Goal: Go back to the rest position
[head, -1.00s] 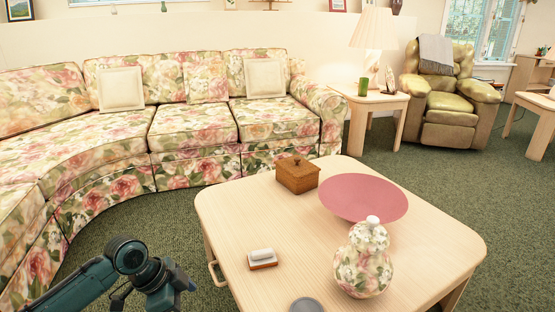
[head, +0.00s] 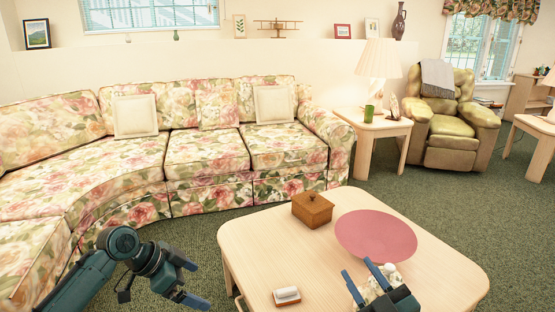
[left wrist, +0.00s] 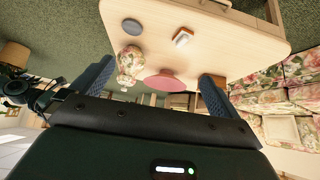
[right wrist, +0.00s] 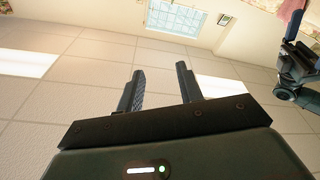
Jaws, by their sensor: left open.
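My left gripper (head: 190,282) is open and empty, to the left of the coffee table's near left corner in the head view. Its spread fingers (left wrist: 155,75) show in the left wrist view with nothing between them. My right gripper (head: 360,270) stands with its fingers upward over the near part of the coffee table (head: 265,250) in the head view. In the right wrist view its fingers (right wrist: 160,70) are apart and empty, against the ceiling. It partly hides the floral jar (head: 384,284), which shows whole in the left wrist view (left wrist: 131,62).
The table bears a wooden box (head: 312,209), a pink dish (head: 375,235), a white block on a brown base (head: 286,296) and a grey disc (left wrist: 132,26). A floral sofa (head: 190,150) stands behind. Green carpet (head: 440,200) is clear at the right.

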